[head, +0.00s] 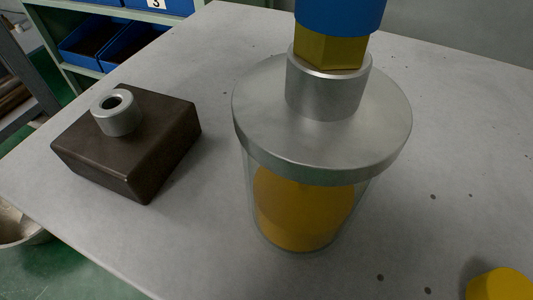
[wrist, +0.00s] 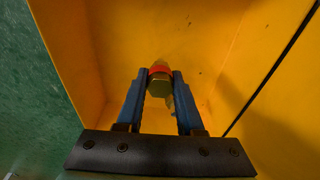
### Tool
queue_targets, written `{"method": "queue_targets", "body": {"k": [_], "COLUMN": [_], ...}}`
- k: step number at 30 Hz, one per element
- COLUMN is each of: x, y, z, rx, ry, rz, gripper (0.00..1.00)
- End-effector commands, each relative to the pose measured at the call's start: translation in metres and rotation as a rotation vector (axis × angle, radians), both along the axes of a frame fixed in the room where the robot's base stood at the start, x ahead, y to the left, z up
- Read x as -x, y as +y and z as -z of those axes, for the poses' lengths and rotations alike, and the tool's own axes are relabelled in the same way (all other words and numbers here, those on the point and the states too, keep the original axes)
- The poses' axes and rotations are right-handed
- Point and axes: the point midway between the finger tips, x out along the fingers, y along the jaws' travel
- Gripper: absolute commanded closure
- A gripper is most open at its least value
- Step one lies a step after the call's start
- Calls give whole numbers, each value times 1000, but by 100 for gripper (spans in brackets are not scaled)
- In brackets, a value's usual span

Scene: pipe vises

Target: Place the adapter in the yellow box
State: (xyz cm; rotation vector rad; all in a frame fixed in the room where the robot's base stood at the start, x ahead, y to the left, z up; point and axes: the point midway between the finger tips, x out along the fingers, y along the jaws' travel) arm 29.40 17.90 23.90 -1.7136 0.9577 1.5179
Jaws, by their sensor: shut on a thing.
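The adapter (wrist: 159,88) is a small brass-green piece with a red-orange band, seen in the wrist view between my fingertips. My gripper (wrist: 160,82) is shut on it, with one blue finger on each side. The yellow box (wrist: 255,70) fills most of the wrist view, its walls and inner faces around the fingers. The adapter is in front of the box's inside; its height above the bottom cannot be told. The head view shows neither my gripper nor the box.
In the head view, a grey table (head: 440,150) holds a dark block (head: 105,150) with a metal ring and a clear jar with a metal lid (head: 260,100). A yellow piece (head: 502,285) is at the lower right. Green floor (wrist: 35,110) lies left of the box.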

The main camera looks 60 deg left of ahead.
Motion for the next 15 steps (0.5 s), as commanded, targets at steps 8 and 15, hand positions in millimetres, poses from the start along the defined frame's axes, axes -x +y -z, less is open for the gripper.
{"method": "queue_targets", "body": {"k": [8, 15], "x": [0, 0], "y": [0, 0], "z": [27, 27], "rx": [-1, 0], "ry": [-1, 0], "rz": [1, 1], "gripper": [100, 100]}}
